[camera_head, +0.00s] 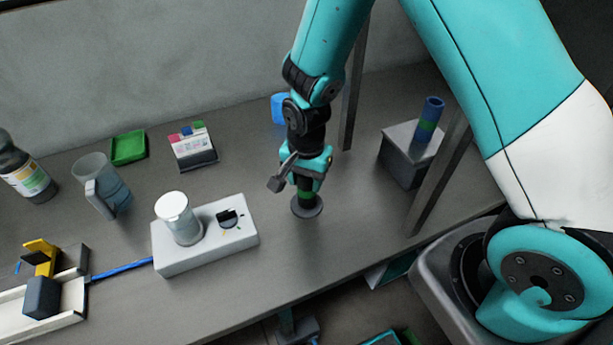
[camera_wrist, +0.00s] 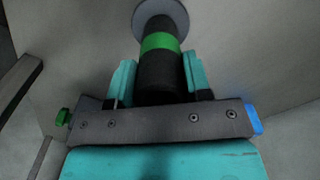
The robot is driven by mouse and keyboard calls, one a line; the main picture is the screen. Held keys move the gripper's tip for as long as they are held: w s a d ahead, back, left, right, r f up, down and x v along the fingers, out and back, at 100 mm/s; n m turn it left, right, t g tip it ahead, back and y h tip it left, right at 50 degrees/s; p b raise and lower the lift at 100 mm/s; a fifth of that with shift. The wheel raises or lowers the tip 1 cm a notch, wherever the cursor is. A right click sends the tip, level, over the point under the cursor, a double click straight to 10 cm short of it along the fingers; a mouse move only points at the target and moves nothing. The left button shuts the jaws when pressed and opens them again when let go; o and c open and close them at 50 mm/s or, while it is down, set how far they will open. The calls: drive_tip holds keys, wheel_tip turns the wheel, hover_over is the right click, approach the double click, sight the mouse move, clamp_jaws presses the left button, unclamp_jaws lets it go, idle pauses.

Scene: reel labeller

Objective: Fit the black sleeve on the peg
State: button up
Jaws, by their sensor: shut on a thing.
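The black sleeve (camera_wrist: 160,70) has a green band and stands between the jaws of my gripper (camera_wrist: 158,88) in the wrist view. My gripper is shut on it. In the head view my gripper (camera_head: 308,172) points down, and the sleeve's green band (camera_head: 305,194) shows below the jaws. A round grey disc (camera_head: 306,208) lies at the sleeve's lower end; it also shows in the wrist view (camera_wrist: 143,14). I cannot tell whether the disc is part of the sleeve or a separate base. No bare peg shows in either view.
A grey block (camera_head: 402,160) at the right carries an upright blue cylinder (camera_head: 431,112) with a green band. Dark posts (camera_head: 440,175) stand near the arm. A white box (camera_head: 205,240) with a knob and canister is at left. A blue cup-like object (camera_head: 278,108) stands behind.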

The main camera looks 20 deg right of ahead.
drive_tip(key=o, duration=1)
drive_tip(key=shift+r, duration=0.1)
wheel_tip(320, 180, up, 17)
drive_tip(key=shift+r+b, duration=0.1)
drive_tip(key=shift+b, duration=0.85)
drive_tip(key=s+a+r+n+y, duration=0.1)
drive_tip(key=s+r+n, duration=0.1)
drive_tip(key=s+n, duration=0.3)
drive_tip(key=s+a+r+n+y, duration=0.1)
drive_tip(key=s+a+r+n, duration=0.1)
drive_tip(key=s+n, duration=0.3)
drive_tip(key=s+a+r+n+y, duration=0.1)
drive_tip(key=s+r+n+y, duration=0.1)
drive_tip(key=s+n, duration=0.4)
drive_tip(key=shift+s+a+r, duration=0.1)
drive_tip(key=shift+s+r, duration=0.05)
drive_tip(key=shift+s, duration=0.6)
drive_tip(key=shift+s+a+r, duration=0.1)
drive_tip(key=shift+s+r, duration=0.05)
drive_tip(key=shift+s, duration=0.55)
